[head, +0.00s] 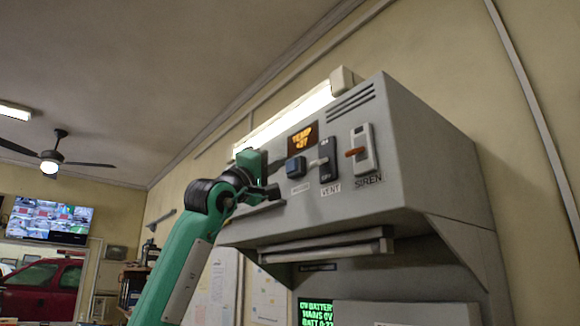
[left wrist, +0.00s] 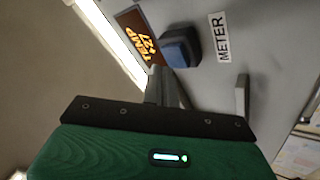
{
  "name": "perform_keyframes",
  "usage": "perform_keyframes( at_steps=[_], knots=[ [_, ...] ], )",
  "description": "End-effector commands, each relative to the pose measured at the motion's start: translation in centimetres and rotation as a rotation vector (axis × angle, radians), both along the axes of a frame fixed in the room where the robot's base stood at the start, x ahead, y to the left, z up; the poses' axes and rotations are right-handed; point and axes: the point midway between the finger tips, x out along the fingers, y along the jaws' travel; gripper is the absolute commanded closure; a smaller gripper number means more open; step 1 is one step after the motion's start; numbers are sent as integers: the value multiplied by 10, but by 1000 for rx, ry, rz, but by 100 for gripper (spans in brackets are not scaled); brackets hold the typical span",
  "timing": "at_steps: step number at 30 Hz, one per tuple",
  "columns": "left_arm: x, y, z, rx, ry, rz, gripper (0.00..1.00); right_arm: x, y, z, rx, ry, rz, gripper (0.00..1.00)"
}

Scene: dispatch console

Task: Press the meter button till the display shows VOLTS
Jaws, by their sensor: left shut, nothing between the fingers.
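The meter display (head: 301,138) is lit orange on the grey console and reads TEMP with a number below it; it also shows in the left wrist view (left wrist: 141,36). The blue meter button (head: 296,167) sits just below the display. In the left wrist view the button (left wrist: 181,47) stands beside the METER label (left wrist: 219,37). My left gripper (head: 279,166) is shut and empty, just left of the button. In the left wrist view its fingertips (left wrist: 166,74) are close to the button's edge; I cannot tell whether they touch it. My right gripper is not in view.
Right of the button are the VENT switch (head: 327,160) and the SIREN switch (head: 361,151) with its orange lever. A bar handle (head: 330,246) juts out below the panel. A green-text screen (head: 316,311) is lower down. A lit tube lamp (head: 290,115) runs behind the console.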

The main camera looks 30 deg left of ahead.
Motion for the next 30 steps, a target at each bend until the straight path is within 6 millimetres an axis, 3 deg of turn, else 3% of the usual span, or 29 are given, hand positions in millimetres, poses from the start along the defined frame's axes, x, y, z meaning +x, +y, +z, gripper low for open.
perform_keyframes(
  at_steps=[30],
  knots=[
    [8,-3,0,0,0,0,100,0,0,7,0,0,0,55]
  ],
)
